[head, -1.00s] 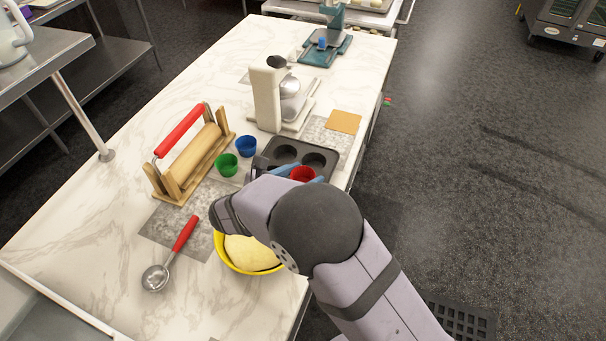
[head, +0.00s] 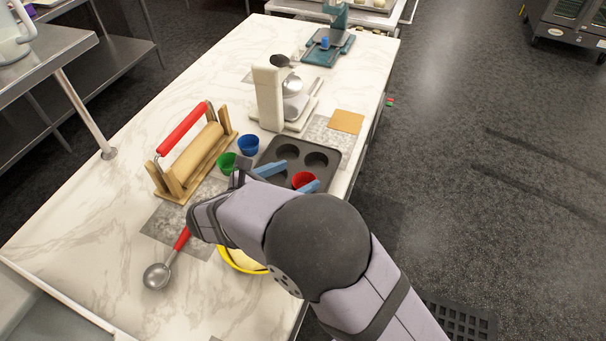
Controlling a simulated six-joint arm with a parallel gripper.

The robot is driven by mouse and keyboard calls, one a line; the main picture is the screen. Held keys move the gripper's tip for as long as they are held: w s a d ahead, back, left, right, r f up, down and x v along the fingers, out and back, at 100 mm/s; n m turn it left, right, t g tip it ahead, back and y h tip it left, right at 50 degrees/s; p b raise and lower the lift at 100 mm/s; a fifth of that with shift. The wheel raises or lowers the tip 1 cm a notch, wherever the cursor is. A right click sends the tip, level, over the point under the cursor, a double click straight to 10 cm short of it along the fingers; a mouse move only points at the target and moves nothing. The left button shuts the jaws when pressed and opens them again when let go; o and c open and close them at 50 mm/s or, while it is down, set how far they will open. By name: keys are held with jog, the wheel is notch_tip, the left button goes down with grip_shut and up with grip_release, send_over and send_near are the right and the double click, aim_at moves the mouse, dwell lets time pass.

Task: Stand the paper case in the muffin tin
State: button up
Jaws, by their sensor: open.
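The dark muffin tin (head: 333,153) lies on the counter near its right edge, with its far cups empty. A red paper case (head: 303,178) is at the tin's near right cup and looks upright in it; its lower part is hidden. My gripper (head: 298,174) is over the near part of the tin, open, with its blue fingers spread on either side of the red case. I cannot tell whether a finger touches the case. A green case (head: 226,163) and a blue case (head: 248,145) stand on the counter left of the tin.
A red-handled wooden stand with a roller (head: 195,155) is at the left. A scoop (head: 160,275) lies in front. A yellow bowl (head: 232,261) is partly hidden under my arm. A white machine (head: 268,98) and a tan board (head: 346,121) are beyond the tin.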

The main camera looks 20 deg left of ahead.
jog(key=b+v, duration=0.1)
jog(key=v, duration=0.6)
jog(key=shift+s, duration=0.1)
jog(key=w+d+f+m+g+h, duration=0.15)
jog(key=d+m+g, duration=0.35)
jog(key=d, duration=0.6)
jog(key=w+d+f+m+g+h, duration=0.1)
jog(key=w+d+f+m+g, duration=0.15)
jog(key=d+m, duration=0.6)
jog(key=s+d+f+m+g+y, duration=0.2)
jog(key=s+d+m, duration=0.3)
jog(key=d+m, duration=0.4)
jog(key=s+d+f+m+g+y, duration=0.2)
jog(key=s+d+m, duration=0.4)
jog(key=d+m, duration=0.3)
jog(key=shift+s+d+f+m+g+y, duration=0.35)
jog(key=shift+f+m+y, duration=0.3)
jog(key=shift+y, duration=0.5)
